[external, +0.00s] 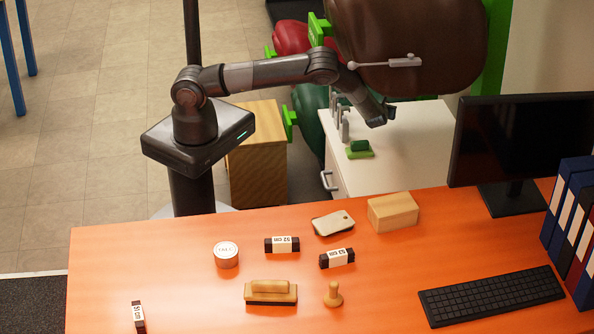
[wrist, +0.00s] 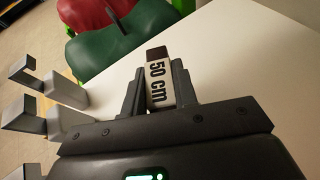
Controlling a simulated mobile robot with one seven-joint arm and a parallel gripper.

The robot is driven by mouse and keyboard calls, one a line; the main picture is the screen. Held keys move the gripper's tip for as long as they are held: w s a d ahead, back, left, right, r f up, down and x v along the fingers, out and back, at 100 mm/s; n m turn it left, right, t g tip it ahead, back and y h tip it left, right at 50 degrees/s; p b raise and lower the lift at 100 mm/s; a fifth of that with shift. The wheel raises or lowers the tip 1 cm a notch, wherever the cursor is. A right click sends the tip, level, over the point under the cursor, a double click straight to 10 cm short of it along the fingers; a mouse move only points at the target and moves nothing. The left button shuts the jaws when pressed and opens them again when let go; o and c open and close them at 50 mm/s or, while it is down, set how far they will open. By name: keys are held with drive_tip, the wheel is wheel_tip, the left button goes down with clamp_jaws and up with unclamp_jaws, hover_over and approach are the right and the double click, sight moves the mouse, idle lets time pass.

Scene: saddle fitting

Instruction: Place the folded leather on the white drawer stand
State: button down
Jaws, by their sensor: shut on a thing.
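My gripper (wrist: 158,78) is shut on a dark folded leather with a white band reading "50 cm" (wrist: 158,82), gripped between its two fingers. In the external view my gripper (external: 386,114) is above the white drawer stand (external: 408,158), and the leather in it can hardly be made out. The stand's white top (wrist: 235,70) fills much of the wrist view below the leather. I cannot tell whether the leather touches the top.
Grey upright holders (external: 342,122) and a green block (external: 359,150) are on the stand's left part. Saddles hang behind, a large brown one (external: 425,35) close above my gripper. The orange desk (external: 180,270) carries more banded leathers (external: 282,245). The stand's right part looks clear.

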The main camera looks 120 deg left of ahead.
drive_tip(key=shift+n+g, duration=0.3)
drive_tip(key=shift+g, duration=0.2)
drive_tip(key=s+f, duration=0.1)
drive_tip(key=s+a+f, duration=0.1)
drive_tip(key=s, duration=0.1)
drive_tip(key=s+a+f, duration=0.1)
drive_tip(key=s, duration=0.1)
drive_tip(key=shift+f, duration=2.4)
drive_tip(key=c, duration=1.1)
unclamp_jaws()
drive_tip(key=shift+f, duration=0.15)
drive_tip(key=shift+c, duration=0.2)
drive_tip(key=shift+w+r, duration=0.1)
drive_tip(key=shift+r, duration=0.1)
drive_tip(key=v, duration=1.2)
drive_tip(key=shift+a+r, duration=0.1)
drive_tip(key=shift+r, duration=0.05)
